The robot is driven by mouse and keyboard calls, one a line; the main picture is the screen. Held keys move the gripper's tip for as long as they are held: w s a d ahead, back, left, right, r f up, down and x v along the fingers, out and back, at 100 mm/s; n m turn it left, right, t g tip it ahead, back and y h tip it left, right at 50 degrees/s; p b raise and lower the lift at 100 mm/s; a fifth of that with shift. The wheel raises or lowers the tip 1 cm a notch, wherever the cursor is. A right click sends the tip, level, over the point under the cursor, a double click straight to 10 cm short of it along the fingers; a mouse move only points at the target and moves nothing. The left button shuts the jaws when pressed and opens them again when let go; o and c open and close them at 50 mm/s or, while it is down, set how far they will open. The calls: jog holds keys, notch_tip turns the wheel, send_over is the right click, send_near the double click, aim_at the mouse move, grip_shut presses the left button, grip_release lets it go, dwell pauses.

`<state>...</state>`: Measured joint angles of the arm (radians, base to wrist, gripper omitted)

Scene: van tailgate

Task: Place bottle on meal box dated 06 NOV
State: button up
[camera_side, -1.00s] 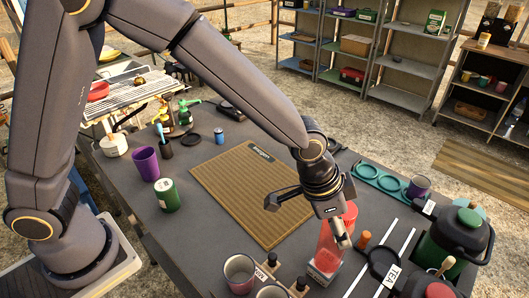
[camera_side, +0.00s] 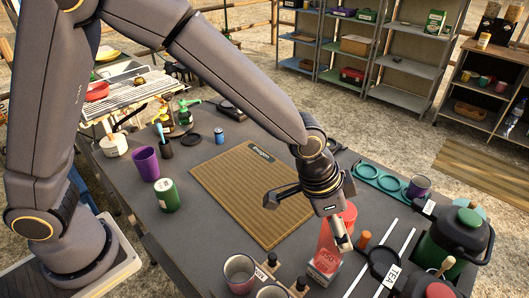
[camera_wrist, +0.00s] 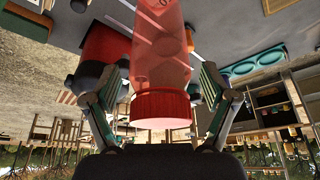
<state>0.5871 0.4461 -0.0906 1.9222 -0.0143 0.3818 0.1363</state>
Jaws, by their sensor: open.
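My gripper (camera_side: 318,222) is open around the upper part of the bottle. In the wrist view its two fingers (camera_wrist: 162,92) lie on either side of the bottle, with gaps visible. A finger and the wrist hide part of the bottle in the side view. I cannot make out a meal box or a 06 NOV date in either view.
A brown mat (camera_side: 250,190) lies left of the bottle. An orange cylinder (camera_side: 363,239) and a black round item (camera_side: 384,262) stand close right of it. Cups (camera_side: 240,272) are at the front, and a dark green pot (camera_side: 460,232) is at the right.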

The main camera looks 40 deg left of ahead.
jog(key=v, duration=1.1)
jog(key=s+a+r+n+t+y, duration=0.1)
jog(key=s+a+r+n, duration=0.15)
jog(key=a, duration=0.45)
jog(key=s+a+r+n, duration=0.1)
jog(key=a+r, duration=0.2)
jog(key=a, duration=0.5)
jog(key=s+a+n+t+y, duration=0.1)
jog(key=s+a+n, duration=0.4)
jog(key=s+a, duration=0.5)
jog(key=shift+s+a+f+y, duration=0.25)
jog(key=shift+a+y, duration=0.35)
jog(key=shift+a, duration=0.35)
